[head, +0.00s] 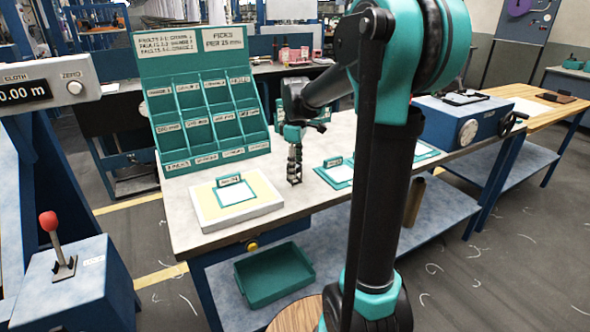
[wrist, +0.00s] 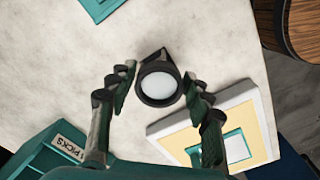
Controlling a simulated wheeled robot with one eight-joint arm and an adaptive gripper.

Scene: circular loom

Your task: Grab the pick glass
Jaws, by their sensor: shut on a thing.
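The pick glass (wrist: 158,82) is a small black magnifier with a round pale lens and a pointed tab, seen from above in the wrist view. My gripper (wrist: 158,90) has one finger on each side of it, shut on it. In the head view my gripper (head: 294,172) points straight down at the pale table top, between the cream board and a teal-edged card. There the pick glass is too small and dark to tell from the fingertips.
A teal rack (head: 205,115) of labelled compartments stands behind left. The cream board (head: 237,203) with a white card lies left of my gripper. A teal-framed card (head: 337,174) lies to the right. A teal bin (head: 273,275) sits on the shelf below.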

